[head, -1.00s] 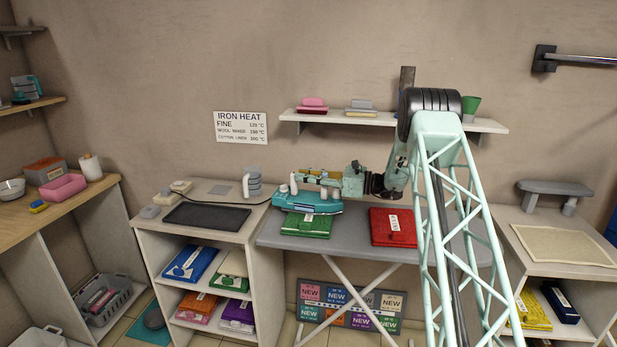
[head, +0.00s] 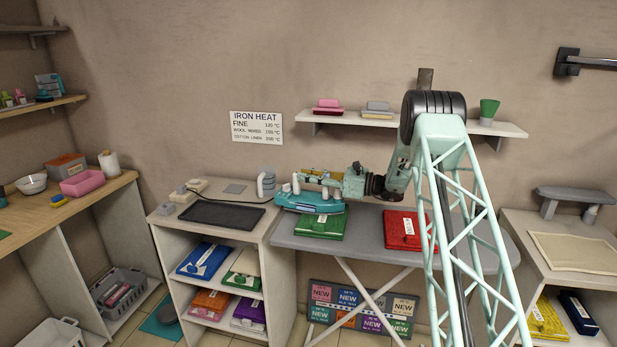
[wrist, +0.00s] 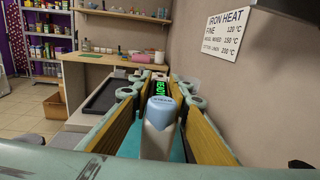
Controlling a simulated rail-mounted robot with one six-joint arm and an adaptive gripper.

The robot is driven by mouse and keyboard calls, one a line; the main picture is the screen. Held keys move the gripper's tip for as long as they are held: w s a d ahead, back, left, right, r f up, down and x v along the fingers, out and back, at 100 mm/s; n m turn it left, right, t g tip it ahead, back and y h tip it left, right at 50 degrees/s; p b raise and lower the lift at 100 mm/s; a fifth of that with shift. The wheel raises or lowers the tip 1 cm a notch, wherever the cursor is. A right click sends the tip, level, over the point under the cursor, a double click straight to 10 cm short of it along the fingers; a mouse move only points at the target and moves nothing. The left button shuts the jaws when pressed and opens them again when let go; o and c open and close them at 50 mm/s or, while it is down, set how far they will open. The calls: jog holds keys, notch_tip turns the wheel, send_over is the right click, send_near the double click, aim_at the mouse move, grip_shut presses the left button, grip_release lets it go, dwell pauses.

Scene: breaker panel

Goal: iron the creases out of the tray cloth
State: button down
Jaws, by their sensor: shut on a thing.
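My gripper (head: 318,178) is shut on the handle of a teal iron (head: 312,203). The iron is at the left part of the grey ironing board, over or just behind a green folded cloth (head: 318,228); whether it touches anything is unclear. In the wrist view the iron's handle (wrist: 160,118) stands between my yellow-padded fingers, with a lit green display beyond it. A red folded cloth (head: 403,232) lies farther right on the board. A flat cream cloth (head: 578,253) lies on the right-hand counter. No label that I can read says which is the tray cloth.
The ironing board (head: 370,222) has bare room between the green and red cloths. A dark tray (head: 222,214) lies on the cabinet to its left, with a cord running behind it. A wall sign (head: 256,127) lists iron heats. A shelf (head: 395,124) hangs behind my arm.

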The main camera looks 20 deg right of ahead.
dwell(0.4)
jog(key=shift+w+d+r+p+v, duration=0.1)
jog(key=shift+w+d+v, duration=0.1)
jog(key=shift+v, duration=1.6)
jog(key=shift+w+d+r+p+v, duration=0.1)
jog(key=shift+w+p+v, duration=0.05)
jog(key=shift+v, duration=1.65)
jog(key=shift+w+d+r+p+v, duration=0.1)
jog(key=shift+w+d+v, duration=0.1)
jog(key=shift+v, duration=1.55)
jog(key=shift+a, duration=0.15)
jog(key=shift+s+a+f+x, duration=0.1)
jog(key=shift+s+a+x, duration=0.1)
jog(key=shift+x, duration=1.55)
jog(key=shift+s+a+f+x, duration=0.1)
jog(key=shift+s+f+x, duration=0.05)
jog(key=shift+x, duration=1.6)
jog(key=shift+s+a+f+x, duration=0.1)
jog(key=shift+s+a+x, duration=0.1)
jog(key=shift+x, duration=1.6)
jog(key=shift+d+f, duration=0.1)
